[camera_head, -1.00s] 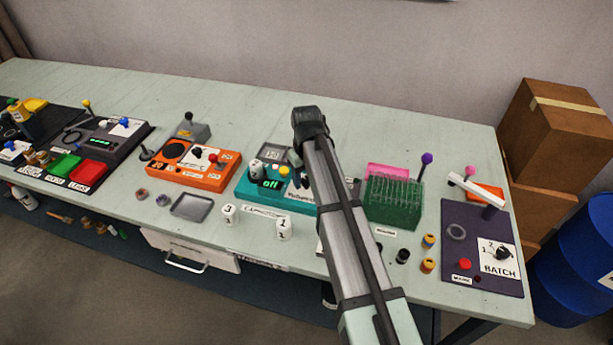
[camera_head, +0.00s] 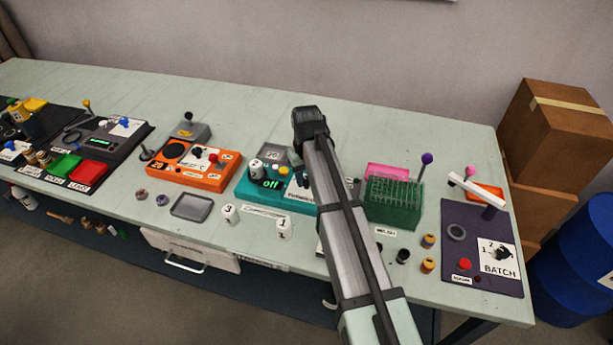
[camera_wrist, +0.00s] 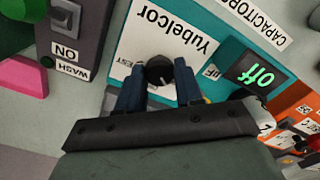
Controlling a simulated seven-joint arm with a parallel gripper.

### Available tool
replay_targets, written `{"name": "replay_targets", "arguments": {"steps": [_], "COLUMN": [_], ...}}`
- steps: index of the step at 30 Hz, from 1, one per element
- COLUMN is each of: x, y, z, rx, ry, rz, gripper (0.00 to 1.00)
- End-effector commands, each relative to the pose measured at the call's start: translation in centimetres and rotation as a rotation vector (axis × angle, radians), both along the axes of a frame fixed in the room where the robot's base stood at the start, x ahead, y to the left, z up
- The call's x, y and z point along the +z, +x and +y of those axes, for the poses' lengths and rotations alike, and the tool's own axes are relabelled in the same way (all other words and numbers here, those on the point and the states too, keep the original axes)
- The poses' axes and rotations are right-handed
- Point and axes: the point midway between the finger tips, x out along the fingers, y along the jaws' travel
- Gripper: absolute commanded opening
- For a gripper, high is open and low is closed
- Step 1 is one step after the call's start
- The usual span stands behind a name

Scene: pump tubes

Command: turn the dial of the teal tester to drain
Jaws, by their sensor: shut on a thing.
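The teal tester (camera_head: 243,190) stands mid-table in the head view, partly hidden by my arm. In the wrist view its teal body (camera_wrist: 204,50) carries a white label reading "Yubelcor" and a small screen (camera_wrist: 255,75) reading "off" in green. A round black dial (camera_wrist: 160,70) with a light pointer mark sits on the white label, beside partly covered lettering. My gripper (camera_wrist: 160,88) is shut on the dial, with one blue-grey finger on each side of it.
A grey switch box (camera_wrist: 75,30) marked ON and WASH is close beside the tester. An orange device (camera_head: 190,178) stands to its left and a green rack (camera_head: 392,205) to its right.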

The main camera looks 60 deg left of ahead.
Motion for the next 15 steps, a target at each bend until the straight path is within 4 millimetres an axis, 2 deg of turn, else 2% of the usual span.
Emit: {"name": "replay_targets", "arguments": {"steps": [15], "x": [-0.01], "y": [0.0], "z": [0.0], "rx": [-0.469], "ry": [0.0], "rz": [0.0], "gripper": [0.05]}}
